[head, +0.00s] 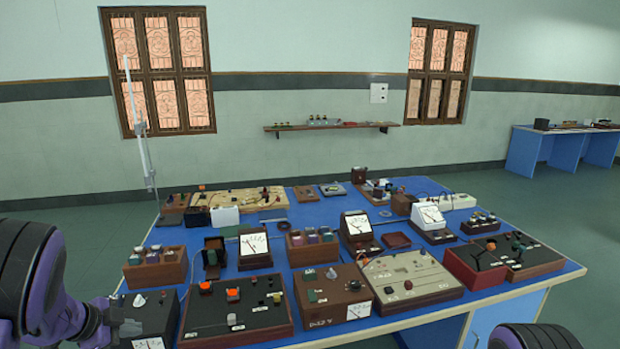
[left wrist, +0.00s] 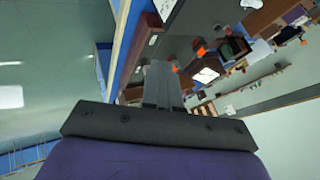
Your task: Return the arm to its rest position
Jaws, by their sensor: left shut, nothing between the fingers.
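My left arm comes into the head view at the lower left, with black and purple links. Its gripper end is by the near left corner of the bench, beside a black meter box (head: 148,318). In the left wrist view my left gripper (left wrist: 159,68) is shut, its grey fingers together with nothing between them. The fingers point toward the bench edge and the instruments, which appear tilted in that view. A rounded part of my right arm shows at the bottom right of the head view; the right gripper is out of sight.
The blue bench (head: 340,205) is crowded with instruments. Near its front are a black board with orange knobs (head: 235,312), a brown box (head: 333,292) and a beige panel (head: 410,280). A wall shelf (head: 330,127) and another blue bench (head: 565,150) stand farther back. Open floor lies left of the bench.

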